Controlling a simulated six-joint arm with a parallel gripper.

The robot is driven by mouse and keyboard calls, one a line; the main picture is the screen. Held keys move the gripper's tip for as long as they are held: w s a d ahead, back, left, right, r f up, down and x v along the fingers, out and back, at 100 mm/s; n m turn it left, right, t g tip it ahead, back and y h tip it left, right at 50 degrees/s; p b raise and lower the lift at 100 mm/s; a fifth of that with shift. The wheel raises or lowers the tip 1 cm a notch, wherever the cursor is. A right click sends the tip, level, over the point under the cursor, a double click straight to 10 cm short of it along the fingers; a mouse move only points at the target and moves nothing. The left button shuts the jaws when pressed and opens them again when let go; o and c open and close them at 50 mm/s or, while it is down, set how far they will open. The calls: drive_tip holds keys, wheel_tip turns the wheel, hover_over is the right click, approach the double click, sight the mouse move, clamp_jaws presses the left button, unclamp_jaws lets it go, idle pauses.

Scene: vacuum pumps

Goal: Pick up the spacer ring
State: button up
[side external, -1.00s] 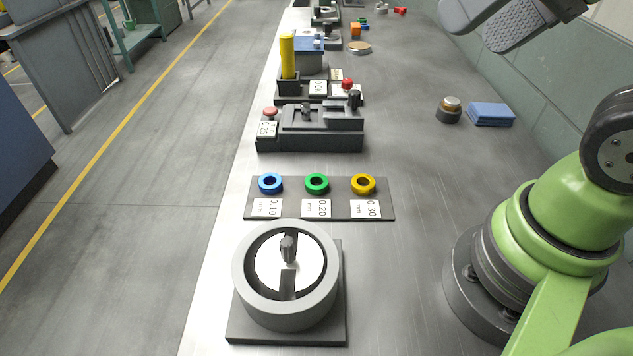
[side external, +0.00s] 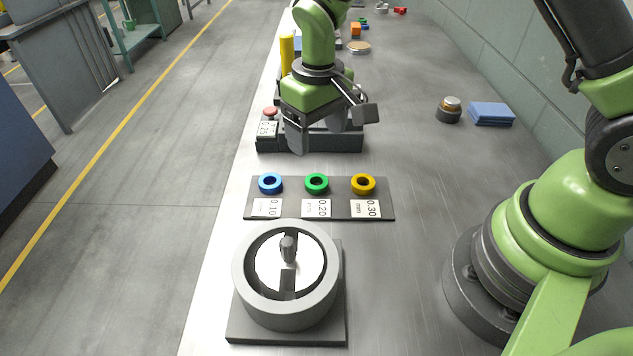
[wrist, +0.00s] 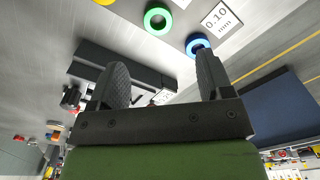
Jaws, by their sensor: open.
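Three spacer rings stand in a row on a dark plate (side external: 340,211) with number labels: a blue ring (side external: 270,183) at 0.10, a green ring (side external: 317,183) at 0.20 and a yellow ring (side external: 363,184) at 0.30. My gripper (side external: 322,140) is open and empty, behind and above the rings, over the grey fixture block. In the wrist view, the blue ring (wrist: 198,45) shows near the right fingertip, the green ring (wrist: 158,18) lies beyond the gap between the fingers, and the yellow ring (wrist: 104,1) is cut by the top edge.
A round pump housing (side external: 286,274) with a central shaft stands on a base plate in front of the rings. The grey fixture block (side external: 345,142) lies below my gripper. Blue cloths (side external: 491,114) and a small round part (side external: 449,109) lie at right. Bench right of the rings is clear.

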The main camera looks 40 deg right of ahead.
hover_over(313, 175)
drive_tip(key=s, duration=0.2)
drive_tip(key=f, duration=0.3)
drive_tip(key=a+f, duration=0.1)
drive_tip(key=f, duration=0.1)
drive_tip(key=shift+f, duration=0.15)
drive_tip(key=shift+w+d+f, duration=0.1)
drive_tip(key=shift+w+f, duration=0.1)
drive_tip(key=shift+f, duration=0.7)
drive_tip(key=shift+w+d+f, duration=0.1)
drive_tip(key=shift+w+f, duration=0.1)
drive_tip(key=shift+f, duration=0.7)
drive_tip(key=shift+w+f, duration=0.2)
drive_tip(key=shift+f, duration=0.7)
drive_tip(key=c, duration=1)
drive_tip(key=shift+c, duration=0.2)
drive_tip(key=shift+r, duration=0.15)
wheel_tip(313, 175, up, 10)
